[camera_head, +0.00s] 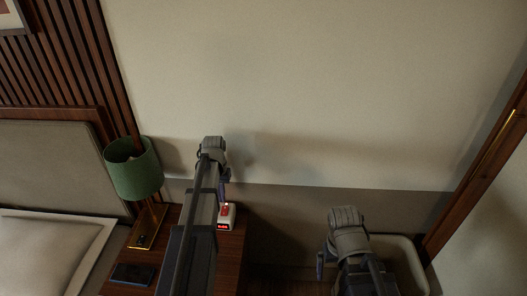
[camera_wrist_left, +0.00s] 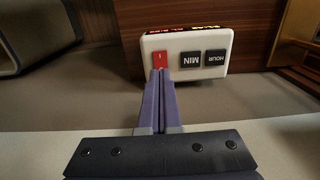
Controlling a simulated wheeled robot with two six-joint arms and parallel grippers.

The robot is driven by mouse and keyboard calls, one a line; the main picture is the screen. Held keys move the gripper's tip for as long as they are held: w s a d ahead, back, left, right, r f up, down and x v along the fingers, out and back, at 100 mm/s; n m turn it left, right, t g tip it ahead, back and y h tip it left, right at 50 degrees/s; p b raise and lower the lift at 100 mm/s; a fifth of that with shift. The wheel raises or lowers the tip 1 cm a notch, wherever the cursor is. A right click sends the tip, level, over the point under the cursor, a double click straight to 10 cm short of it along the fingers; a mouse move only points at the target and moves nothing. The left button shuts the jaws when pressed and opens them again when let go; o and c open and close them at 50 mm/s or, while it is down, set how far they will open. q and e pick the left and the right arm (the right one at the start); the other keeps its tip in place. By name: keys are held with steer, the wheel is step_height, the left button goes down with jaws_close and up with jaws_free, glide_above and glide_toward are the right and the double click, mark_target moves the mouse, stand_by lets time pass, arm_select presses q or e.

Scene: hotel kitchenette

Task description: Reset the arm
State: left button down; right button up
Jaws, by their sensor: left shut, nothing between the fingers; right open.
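My left arm reaches over the nightstand in the head view, and its gripper (camera_head: 224,194) points down at a small white alarm clock (camera_head: 232,215). In the left wrist view the two purple fingers of my left gripper (camera_wrist_left: 160,74) are pressed together with nothing between them. Their tips are at the red button (camera_wrist_left: 160,58) of the white clock (camera_wrist_left: 185,66); I cannot tell whether they touch it. Black HOUR (camera_wrist_left: 215,57) and MIN (camera_wrist_left: 190,59) buttons sit beside it. My right gripper (camera_head: 321,264) is open and hangs low at the right, partly hidden by its arm.
The wooden nightstand (camera_head: 228,253) also holds a lamp with a green shade (camera_head: 134,170) and a dark phone-like slab (camera_head: 133,275). A bed with a pillow (camera_head: 45,252) is at the left. A pale bin (camera_head: 412,252) stands by the wall near my right arm.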

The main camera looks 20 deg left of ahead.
arm_select(q)
steer(key=s+d+r+m+p, duration=0.2)
steer(key=s+d, duration=0.3)
steer(key=d, duration=0.5)
steer(key=s+d+r+m+p, duration=0.2)
steer(key=s+d+r+p, duration=0.3)
steer(key=d, duration=0.5)
steer(key=s+d+r+m+y+p, duration=0.1)
steer(key=s+d+r+p, duration=0.3)
steer(key=d, duration=0.6)
steer(key=shift+s+d+m, duration=0.25)
steer(key=shift+s+m, duration=0.45)
steer(key=shift+s, duration=0.55)
steer(key=shift+r, duration=0.1)
